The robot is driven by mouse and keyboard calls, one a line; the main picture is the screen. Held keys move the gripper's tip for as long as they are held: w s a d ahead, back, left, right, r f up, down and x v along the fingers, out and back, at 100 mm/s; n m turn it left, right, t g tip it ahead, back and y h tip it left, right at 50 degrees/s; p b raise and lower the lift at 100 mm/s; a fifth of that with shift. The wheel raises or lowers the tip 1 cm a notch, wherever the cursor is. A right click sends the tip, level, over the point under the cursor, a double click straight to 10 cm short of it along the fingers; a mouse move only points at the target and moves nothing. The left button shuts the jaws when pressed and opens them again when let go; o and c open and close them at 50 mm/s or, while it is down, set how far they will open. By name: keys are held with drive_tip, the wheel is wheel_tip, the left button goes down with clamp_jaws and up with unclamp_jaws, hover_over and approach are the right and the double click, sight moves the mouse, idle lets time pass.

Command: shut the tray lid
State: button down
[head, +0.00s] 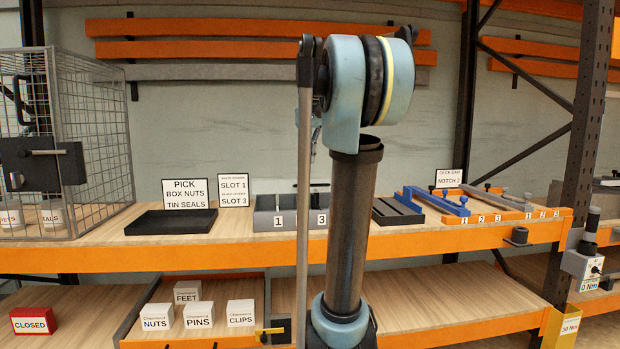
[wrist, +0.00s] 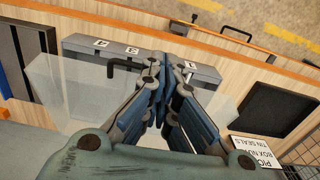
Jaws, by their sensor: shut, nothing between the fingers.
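The grey slot tray (head: 262,220) stands on the upper shelf with labels 1 and 3 on its front, partly hidden by my arm. Its grey front edge also shows in the wrist view (wrist: 150,53). A clear, see-through lid (wrist: 50,95) spreads across the wrist view on both sides of my fingers. It appears raised from the tray, but its exact angle is unclear. A black handle (wrist: 124,64) shows left of my fingertips. My gripper (wrist: 168,72) is shut and empty, over the tray area. Whether it touches the lid is unclear. In the head view it is mostly hidden behind my arm.
A black open tray (head: 170,222) and sign cards (head: 185,192) stand left of the slot tray. A wire cage (head: 95,140) fills the far left. A dark tray (head: 398,211) and a blue fixture (head: 436,201) stand to the right. Labelled boxes (head: 198,315) sit below.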

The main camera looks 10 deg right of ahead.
wheel_tip(320, 180, up, 6)
hover_over(307, 185)
drive_tip(key=w+d, duration=0.2)
drive_tip(key=w, duration=0.1)
wheel_tip(307, 185, down, 14)
drive_tip(key=s, duration=0.1)
drive_tip(key=shift+r+g, duration=0.2)
drive_tip(key=shift+g, duration=0.1)
